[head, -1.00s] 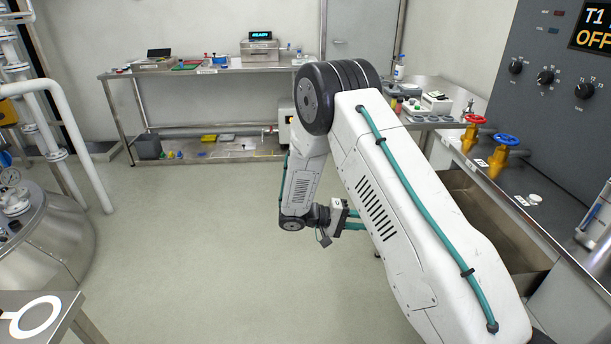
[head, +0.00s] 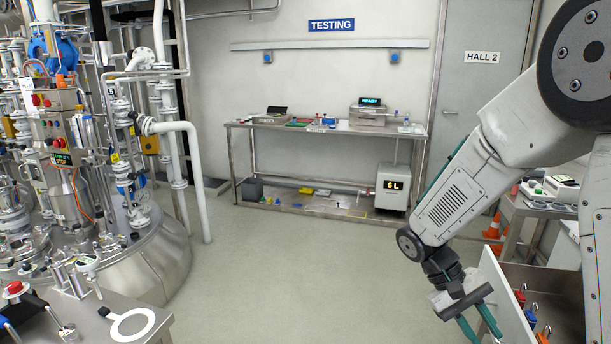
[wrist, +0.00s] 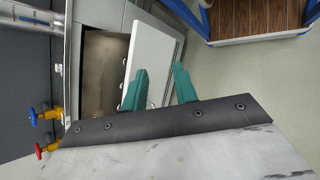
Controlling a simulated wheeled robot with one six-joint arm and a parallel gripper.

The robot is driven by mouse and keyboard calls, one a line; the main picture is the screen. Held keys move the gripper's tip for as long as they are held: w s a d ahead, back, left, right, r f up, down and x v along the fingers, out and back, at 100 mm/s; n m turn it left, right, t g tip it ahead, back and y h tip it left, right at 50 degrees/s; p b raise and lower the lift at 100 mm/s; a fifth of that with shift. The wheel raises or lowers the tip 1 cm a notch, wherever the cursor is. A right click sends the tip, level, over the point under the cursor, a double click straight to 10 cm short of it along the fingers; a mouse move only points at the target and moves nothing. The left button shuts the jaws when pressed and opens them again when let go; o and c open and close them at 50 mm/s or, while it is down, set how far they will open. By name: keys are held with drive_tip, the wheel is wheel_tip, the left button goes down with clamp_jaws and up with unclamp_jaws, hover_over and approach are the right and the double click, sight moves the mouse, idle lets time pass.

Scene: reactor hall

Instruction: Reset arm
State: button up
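My arm fills the right of the head view, bent downward at the elbow. My gripper (head: 480,328) hangs at its end at the lower right, its two teal fingers apart and pointing down. In the wrist view my gripper (wrist: 160,80) also shows its fingers spread, with nothing held between them. Beyond the fingers is the white front (wrist: 160,50) of an open drawer with a bare-looking interior (wrist: 105,70). I cannot tell how far the fingers are from it.
A testing bench (head: 330,127) is at the back wall. A steel vessel (head: 150,262) and a small table (head: 165,322) are at the left. The middle floor is clear.

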drive_tip(key=s+a+r+t+y, duration=0.3)
drive_tip(key=s+r+t, duration=0.1)
drive_tip(key=s+r, duration=0.4)
drive_tip(key=s+a+r+t+y, duration=0.3)
drive_tip(key=s+r+t, duration=0.1)
drive_tip(key=s+r, duration=0.3)
drive_tip(key=shift+s+a+r, duration=0.35)
drive_tip(key=shift+s+a, duration=0.05)
drive_tip(key=shift+s, duration=0.25)
